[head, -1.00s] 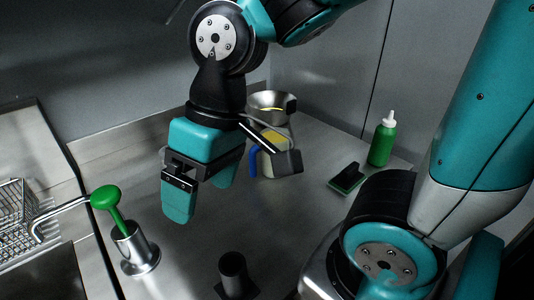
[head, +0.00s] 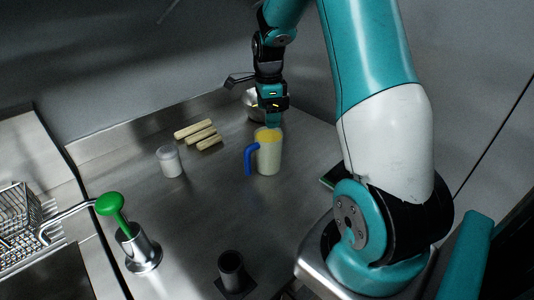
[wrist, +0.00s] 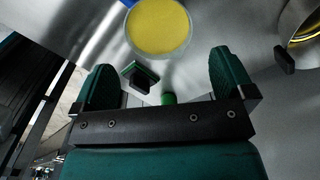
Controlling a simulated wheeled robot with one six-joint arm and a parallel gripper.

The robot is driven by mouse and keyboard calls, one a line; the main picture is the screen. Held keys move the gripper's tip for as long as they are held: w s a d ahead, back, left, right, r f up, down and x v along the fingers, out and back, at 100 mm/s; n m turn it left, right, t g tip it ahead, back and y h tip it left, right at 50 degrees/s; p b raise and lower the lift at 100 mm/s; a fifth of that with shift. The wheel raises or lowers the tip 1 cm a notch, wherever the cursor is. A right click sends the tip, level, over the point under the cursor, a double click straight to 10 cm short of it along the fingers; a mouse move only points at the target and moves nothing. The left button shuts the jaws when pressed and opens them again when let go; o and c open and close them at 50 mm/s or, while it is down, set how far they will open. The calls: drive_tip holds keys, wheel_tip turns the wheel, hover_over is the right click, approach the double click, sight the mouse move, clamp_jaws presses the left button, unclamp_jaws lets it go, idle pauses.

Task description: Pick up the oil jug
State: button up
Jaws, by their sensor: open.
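The oil jug (head: 268,158) stands upright on the steel counter. It is a pale, clear jug with yellow contents and a blue handle on its left. My gripper (head: 272,119) is open and empty, pointing down just above and behind the jug's rim in the head view. In the wrist view the jug's round yellow top (wrist: 158,30) lies ahead of my open fingers (wrist: 164,75), not between them. The handle shows there only as a blue bit at the top edge.
A metal bowl (head: 251,97) stands behind the jug, close to my gripper. Pale rolls (head: 199,134) and a white jar (head: 169,161) lie left. A green-handled tool stands in a metal holder (head: 142,250); a dark cup (head: 231,268) is in front.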

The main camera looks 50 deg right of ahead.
sight(268, 143)
drive_tip(key=shift+f+p, duration=1.75)
drive_tip(key=shift+f, duration=3.8)
drive_tip(key=c, duration=1.2)
drive_tip(key=shift+r, duration=0.1)
